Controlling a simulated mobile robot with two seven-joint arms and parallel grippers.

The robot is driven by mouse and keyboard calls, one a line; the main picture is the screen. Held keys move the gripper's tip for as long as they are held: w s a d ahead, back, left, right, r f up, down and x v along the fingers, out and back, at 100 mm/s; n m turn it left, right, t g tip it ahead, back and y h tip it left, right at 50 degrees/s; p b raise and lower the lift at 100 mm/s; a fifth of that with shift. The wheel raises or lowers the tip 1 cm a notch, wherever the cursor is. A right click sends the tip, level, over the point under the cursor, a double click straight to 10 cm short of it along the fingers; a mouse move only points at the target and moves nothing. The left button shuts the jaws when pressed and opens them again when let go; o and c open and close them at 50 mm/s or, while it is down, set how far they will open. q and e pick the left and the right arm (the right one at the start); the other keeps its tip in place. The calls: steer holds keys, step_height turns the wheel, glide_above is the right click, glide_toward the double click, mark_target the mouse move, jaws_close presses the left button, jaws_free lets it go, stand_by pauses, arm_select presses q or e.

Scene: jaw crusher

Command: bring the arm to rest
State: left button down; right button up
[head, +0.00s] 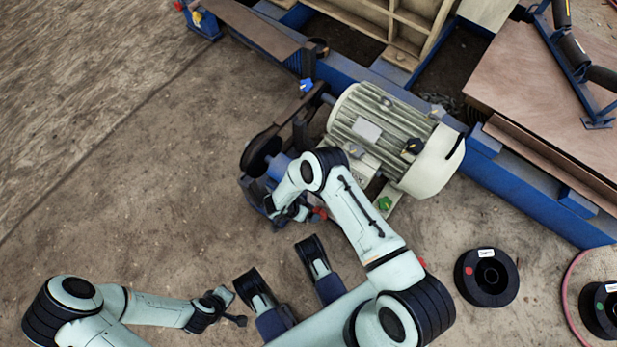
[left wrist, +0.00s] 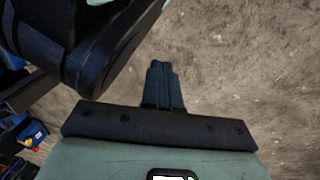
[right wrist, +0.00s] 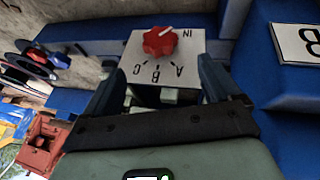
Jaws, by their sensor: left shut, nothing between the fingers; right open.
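My right gripper (right wrist: 160,80) is open in the right wrist view. The knob's white mark lies on the side toward IN. In the head view the right arm bends down to its gripper (head: 288,211) beside the blue stand left of the motor; its fingertips are hard to make out. My left gripper (left wrist: 162,85) is shut and empty over bare ground. In the head view it (head: 240,319) is low, left of centre.
A grey-green motor (head: 385,130) sits on the blue frame (head: 520,185), close to my right arm. Black spools (head: 470,285) lie on the ground at the lower right. A blue surface with a B label (right wrist: 300,45) is right of the knob. Ground (head: 100,190) at left is clear.

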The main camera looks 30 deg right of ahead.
arm_select(q)
steer(key=shift+r, duration=0.1)
stand_by(0.5)
steer(key=s+d+r+g+p, duration=0.1)
steer(key=s+d+r+p, duration=0.1)
steer(key=r+p, duration=0.9)
steer(key=s+d+r+m+g+h+p, duration=0.1)
steer(key=s+d+r+p, duration=0.2)
steer(key=r+p, duration=0.9)
step_height(320, 180, up, 2)
steer(key=shift+d+r+h, duration=0.2)
steer(key=shift+d+h, duration=0.1)
steer(key=shift+d, duration=0.25)
arm_select(e)
steer(key=s+a+r+n+y, duration=0.1)
steer(key=s+r+n+y, duration=0.2)
steer(key=s+r, duration=0.3)
steer(key=s+a+r+n+y, duration=0.2)
steer(key=s+r, duration=0.5)
steer(key=r, duration=1)
steer(key=s+a+r+n+y, duration=0.1)
steer(key=s+r+n+y, duration=0.2)
steer(key=s+r, duration=0.3)
step_height(320, 180, up, 6)
steer(key=shift+s+a+f+n+y, duration=0.15)
steer(key=shift+s+a+n+y, duration=0.15)
steer(key=shift+n+y, duration=0.15)
